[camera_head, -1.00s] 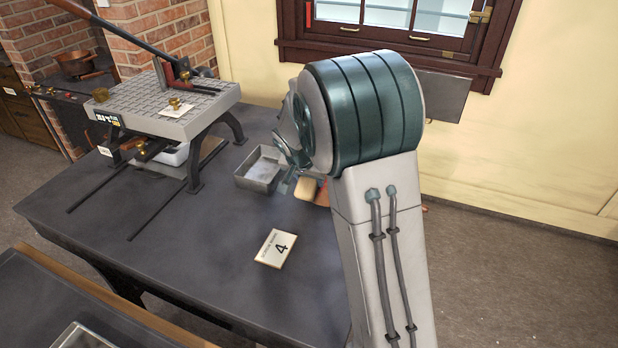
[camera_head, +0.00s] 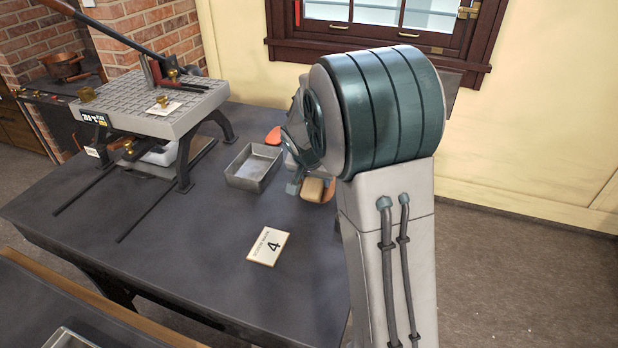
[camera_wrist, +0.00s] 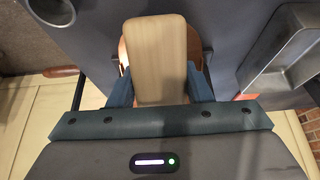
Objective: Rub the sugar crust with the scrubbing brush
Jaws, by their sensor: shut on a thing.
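The scrubbing brush (camera_wrist: 160,50) shows in the wrist view as a long tan block with rounded corners. My gripper (camera_wrist: 160,84) is shut on it, with one blue finger on each side. In the head view the brush (camera_head: 312,190) is low over the dark bench, right of a metal tray. A copper-orange thing (camera_head: 329,190) shows beside it, and its edge (camera_wrist: 123,55) also shows behind the brush in the wrist view. I cannot tell whether they touch. I cannot make out the sugar crust, and the brush's underside is hidden.
The open metal tray (camera_head: 254,167) stands left of the gripper. An orange rounded thing (camera_head: 273,136) lies behind it, partly hidden by my arm. A grey press (camera_head: 150,108) stands at left. A round cup-like thing (camera_wrist: 50,8) shows in the wrist view.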

